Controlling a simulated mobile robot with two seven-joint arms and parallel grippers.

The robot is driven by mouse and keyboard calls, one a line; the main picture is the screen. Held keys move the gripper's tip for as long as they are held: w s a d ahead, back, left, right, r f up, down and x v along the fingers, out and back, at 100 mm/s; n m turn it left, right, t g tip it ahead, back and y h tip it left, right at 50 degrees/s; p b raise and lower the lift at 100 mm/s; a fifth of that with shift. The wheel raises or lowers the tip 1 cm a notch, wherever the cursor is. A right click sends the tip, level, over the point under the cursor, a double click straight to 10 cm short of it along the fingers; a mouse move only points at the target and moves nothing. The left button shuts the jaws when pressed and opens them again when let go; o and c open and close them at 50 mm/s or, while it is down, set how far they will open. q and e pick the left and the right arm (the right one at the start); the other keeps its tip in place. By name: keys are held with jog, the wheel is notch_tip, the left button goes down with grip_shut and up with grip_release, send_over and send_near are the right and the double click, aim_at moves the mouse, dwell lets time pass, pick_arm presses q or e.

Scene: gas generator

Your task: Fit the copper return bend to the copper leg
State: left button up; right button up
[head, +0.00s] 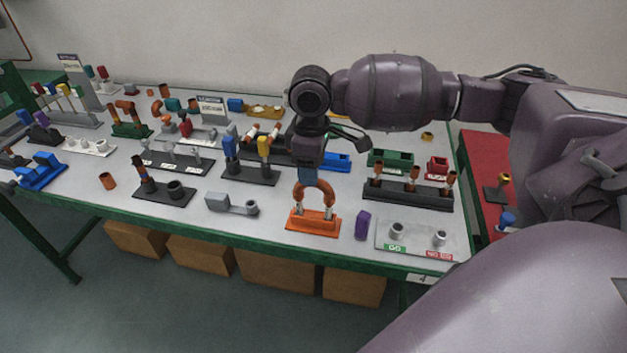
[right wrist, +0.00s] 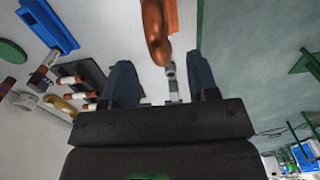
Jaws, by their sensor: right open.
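The copper return bend (head: 313,188) is an orange-brown inverted U standing over an orange base (head: 313,222) near the table's front edge. Pale grey pieces show at its two lower ends. My right gripper (head: 308,174) points down just above the top of the bend. In the right wrist view the gripper (right wrist: 159,60) is open, and the bend (right wrist: 156,35) shows beyond the gap between its fingers, apart from both. I cannot tell which copper piece is the copper leg; upright copper pieces (head: 413,174) stand in a black rack. My left gripper is out of view.
A purple block (head: 362,224) stands close right of the orange base. A grey GO/NO GO plate (head: 418,241) lies further right. A grey block with an arm and ring (head: 232,204) is to the left. The black rack (head: 407,195) stands behind right. Several fixtures crowd the table behind.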

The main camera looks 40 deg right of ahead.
jog(key=shift+r+p, duration=0.3)
jog(key=shift+r, duration=1.9)
